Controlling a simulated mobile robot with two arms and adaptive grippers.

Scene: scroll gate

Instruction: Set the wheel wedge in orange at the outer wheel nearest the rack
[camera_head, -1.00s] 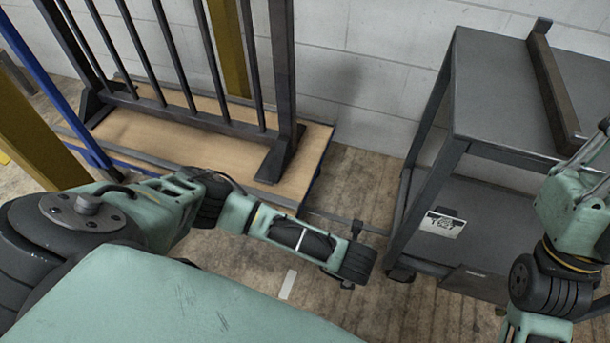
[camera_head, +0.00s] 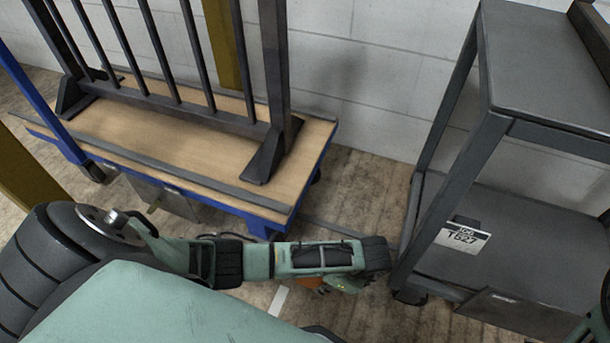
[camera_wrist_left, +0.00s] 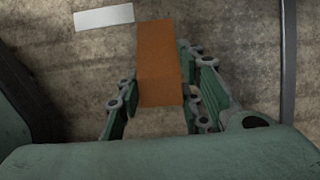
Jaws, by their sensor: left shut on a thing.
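My left gripper (camera_head: 342,284) is low over the floor, between the blue-framed trolley (camera_head: 232,201) and the grey rack (camera_head: 455,130). It is shut on the orange wedge (camera_wrist_left: 160,62), which lies between the fingers in the left wrist view. Only a bit of the wedge (camera_head: 309,281) shows under my arm in the head view. The trolley has a wooden deck and carries a dark barred gate (camera_head: 272,60). One trolley wheel (camera_head: 317,172) shows at its far right end. The trolley's near right corner underside is partly covered by my left arm. My right gripper is out of view.
The rack's caster (camera_head: 410,296) stands close right of my left gripper. A white floor strip (camera_head: 278,300) lies below my arm; the strip also shows in the wrist view (camera_wrist_left: 104,17). A narrow floor gap separates trolley and rack. A block wall (camera_head: 370,80) closes the back.

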